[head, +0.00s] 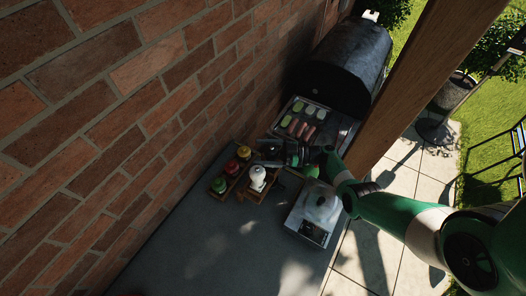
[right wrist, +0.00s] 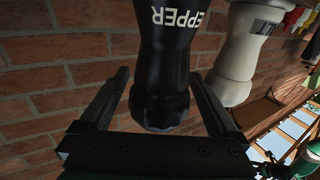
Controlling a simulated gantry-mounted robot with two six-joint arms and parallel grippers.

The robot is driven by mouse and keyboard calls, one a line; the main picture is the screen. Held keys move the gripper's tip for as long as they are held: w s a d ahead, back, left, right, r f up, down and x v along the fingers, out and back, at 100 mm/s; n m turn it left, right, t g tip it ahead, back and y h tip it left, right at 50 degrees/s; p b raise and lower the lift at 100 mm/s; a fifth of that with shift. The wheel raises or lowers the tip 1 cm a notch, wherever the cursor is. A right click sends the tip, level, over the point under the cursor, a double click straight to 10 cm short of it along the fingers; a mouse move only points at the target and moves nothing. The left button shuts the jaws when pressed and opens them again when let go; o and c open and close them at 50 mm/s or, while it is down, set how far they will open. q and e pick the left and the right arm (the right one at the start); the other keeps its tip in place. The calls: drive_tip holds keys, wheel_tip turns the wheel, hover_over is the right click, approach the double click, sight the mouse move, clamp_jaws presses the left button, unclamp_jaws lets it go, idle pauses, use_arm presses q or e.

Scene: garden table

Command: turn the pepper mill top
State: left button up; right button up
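The black pepper mill (right wrist: 162,62), with white letters "EPPER" showing, appears inverted in the right wrist view. Its dark faceted top (right wrist: 160,112) is nearest the camera. My right gripper (right wrist: 160,85) is open, with one finger on each side of the mill. A gap shows at the left finger; contact at the right one is hard to tell. In the head view my right gripper (head: 274,151) is over the back of the small wooden rack, and the dark mill cannot be made out there. My left gripper is not in view.
A white mill (head: 257,176) stands close beside the gripper. Red (head: 231,167), yellow and green-topped bottles stand to its left, by the brick wall (head: 110,100). A scale (head: 312,222) is at the right. A grill (head: 345,65) with food is behind. The grey front counter is clear.

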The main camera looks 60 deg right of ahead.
drive_tip(key=s+a+r+p, duration=0.9)
drive_tip(key=a+r, duration=0.1)
drive_tip(key=r, duration=0.3)
drive_tip(key=shift+s, duration=0.4)
